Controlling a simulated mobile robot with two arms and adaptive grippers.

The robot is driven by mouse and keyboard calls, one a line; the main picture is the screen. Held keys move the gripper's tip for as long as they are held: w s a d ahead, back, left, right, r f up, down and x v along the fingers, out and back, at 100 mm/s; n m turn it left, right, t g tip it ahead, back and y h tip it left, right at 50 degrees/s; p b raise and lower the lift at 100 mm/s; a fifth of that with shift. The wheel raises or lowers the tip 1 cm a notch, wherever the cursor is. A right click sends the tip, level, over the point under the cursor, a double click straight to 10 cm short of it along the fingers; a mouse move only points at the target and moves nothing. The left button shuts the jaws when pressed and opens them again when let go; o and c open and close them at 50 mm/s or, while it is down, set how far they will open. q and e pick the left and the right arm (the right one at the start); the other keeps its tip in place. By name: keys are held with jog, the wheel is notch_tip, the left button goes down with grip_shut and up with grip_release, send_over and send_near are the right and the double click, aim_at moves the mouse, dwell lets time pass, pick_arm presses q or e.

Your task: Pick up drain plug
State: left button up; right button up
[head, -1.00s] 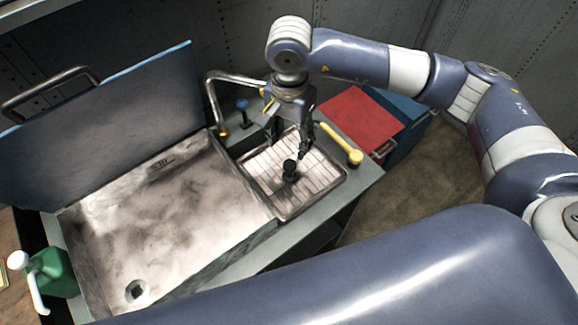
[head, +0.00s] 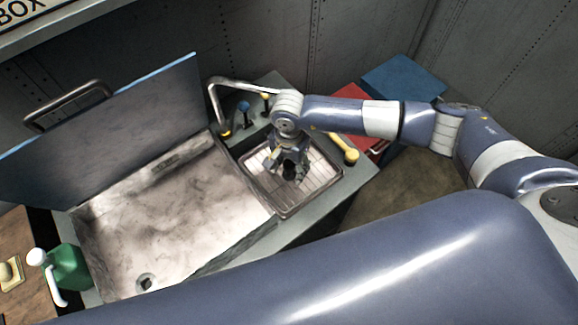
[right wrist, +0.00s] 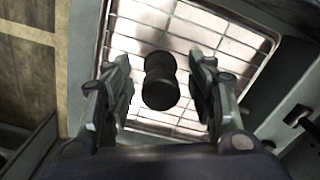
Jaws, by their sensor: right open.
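The black drain plug (right wrist: 161,82) stands on the wire rack of the small side basin. In the right wrist view it lies between the two open fingers of my right gripper (right wrist: 160,92), with a gap on either side. In the head view my right gripper (head: 287,168) points down over the rack, and the plug (head: 289,173) shows only in part between its fingers. My left gripper is not in view.
The wire rack (head: 312,185) sits right of a large stained sink (head: 180,215). A bent faucet (head: 214,100) rises behind. A yellow-handled brush (head: 345,150) lies right of the rack. A green bottle (head: 68,268) stands at the far left.

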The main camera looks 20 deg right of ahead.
aim_at(290, 164)
grip_shut()
jog(key=shift+r, duration=0.1)
dwell(0.4)
jog(key=shift+w+r+b, duration=0.1)
jog(key=shift+r+b, duration=0.4)
jog(key=shift+b, duration=0.1)
notch_tip(290, 164, up, 2)
jog(key=shift+d+r+b, duration=0.1)
jog(key=shift+b, duration=0.7)
jog(key=s+d+b, duration=0.2)
jog(key=s+d, duration=0.1)
jog(key=s, duration=0.4)
jog(key=s+d+r+b, duration=0.1)
jog(key=s+d+b, duration=0.2)
jog(key=s, duration=0.5)
jog(key=shift+r+b, duration=0.3)
jog(key=shift+b, duration=0.05)
